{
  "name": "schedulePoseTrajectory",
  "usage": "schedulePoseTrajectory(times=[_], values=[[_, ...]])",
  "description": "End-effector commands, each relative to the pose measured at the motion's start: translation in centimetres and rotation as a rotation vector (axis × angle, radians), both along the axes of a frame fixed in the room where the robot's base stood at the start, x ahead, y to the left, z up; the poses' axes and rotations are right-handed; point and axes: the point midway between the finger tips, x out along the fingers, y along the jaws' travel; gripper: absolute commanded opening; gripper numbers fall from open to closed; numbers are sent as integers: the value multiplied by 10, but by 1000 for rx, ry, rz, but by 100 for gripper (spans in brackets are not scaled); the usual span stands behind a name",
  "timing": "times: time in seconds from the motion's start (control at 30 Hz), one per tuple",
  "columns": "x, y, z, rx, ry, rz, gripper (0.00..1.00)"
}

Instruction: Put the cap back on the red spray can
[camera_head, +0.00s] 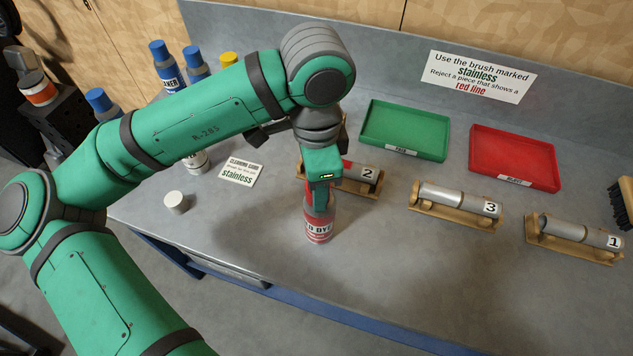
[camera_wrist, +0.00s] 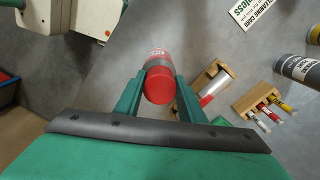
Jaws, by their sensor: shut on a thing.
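The red spray can (camera_head: 318,230), labelled as dye, stands upright on the bench near its front edge. My gripper (camera_head: 319,195) is right above it, pointing down, with its fingers around the can's top end. In the wrist view my gripper (camera_wrist: 158,80) is shut on the red cap (camera_wrist: 160,87), which sits between the two fingers. Just beyond the cap a grey band and the can's red label (camera_wrist: 158,54) show in line with it. The fingers hide much of the cap in the head view, and I cannot tell whether it is fully seated.
Metal pieces on wooden stands, numbered 2 (camera_head: 362,173), 3 (camera_head: 457,198) and 1 (camera_head: 580,234), lie to the right. Behind are a green tray (camera_head: 437,156) and a red tray (camera_head: 478,165). A small white cylinder (camera_head: 176,203) and a card (camera_head: 240,172) lie left.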

Motion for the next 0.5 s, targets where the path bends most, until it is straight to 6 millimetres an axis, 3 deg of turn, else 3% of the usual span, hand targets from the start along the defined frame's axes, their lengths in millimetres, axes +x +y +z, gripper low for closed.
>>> schedulePoseTrajectory(times=[0.5], values=[[0, 0, -1, 0, 1, -1, 15]])
